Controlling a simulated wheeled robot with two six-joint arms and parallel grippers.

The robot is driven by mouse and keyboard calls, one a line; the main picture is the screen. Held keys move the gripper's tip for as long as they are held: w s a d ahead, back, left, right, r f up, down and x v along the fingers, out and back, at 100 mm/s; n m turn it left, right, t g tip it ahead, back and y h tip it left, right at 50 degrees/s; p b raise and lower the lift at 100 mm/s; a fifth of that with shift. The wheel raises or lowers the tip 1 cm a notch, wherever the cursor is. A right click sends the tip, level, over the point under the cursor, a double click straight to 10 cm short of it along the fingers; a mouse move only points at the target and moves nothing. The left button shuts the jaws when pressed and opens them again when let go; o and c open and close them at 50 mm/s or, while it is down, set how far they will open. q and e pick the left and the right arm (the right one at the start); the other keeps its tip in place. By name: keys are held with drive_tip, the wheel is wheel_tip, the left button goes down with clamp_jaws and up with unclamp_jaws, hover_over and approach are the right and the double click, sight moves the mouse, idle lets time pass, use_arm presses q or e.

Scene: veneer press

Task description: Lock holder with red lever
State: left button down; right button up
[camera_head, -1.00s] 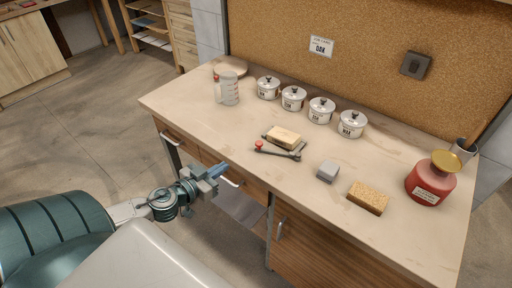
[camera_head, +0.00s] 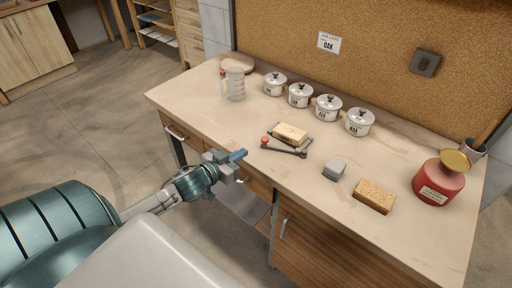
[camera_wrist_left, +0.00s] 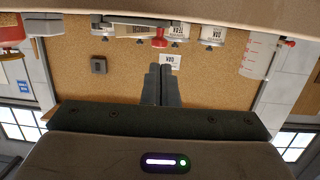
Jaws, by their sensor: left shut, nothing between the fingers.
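The holder (camera_head: 305,144) is a dark flat base on the bench with a pale block (camera_head: 291,132) on it. Along its front edge lies a dark lever (camera_head: 284,149) with a red knob (camera_head: 265,141) at its left end. The red knob also shows in the left wrist view (camera_wrist_left: 159,42), just beyond the fingers. My left gripper (camera_head: 240,155) is shut and empty, near the bench's front edge, in front and to the left of the knob, apart from it. The left wrist view, upside down, shows its fingers (camera_wrist_left: 161,84) together. My right gripper is not in view.
On the bench (camera_head: 222,125), several lidded white pots (camera_head: 300,96) stand behind the holder, and a clear measuring jug (camera_head: 235,86) at the back left. The front left is clear.

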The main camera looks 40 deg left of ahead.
sight(262, 141)
use_arm(q)
drive_tip(key=b+x, duration=0.2)
drive_tip(key=x, duration=0.4)
drive_tip(key=shift+w+d, duration=0.1)
drive_tip(key=shift+w, duration=0.15)
drive_tip(key=shift+w+f, duration=0.1)
drive_tip(key=shift+w, duration=0.35)
drive_tip(key=shift+w, duration=0.1)
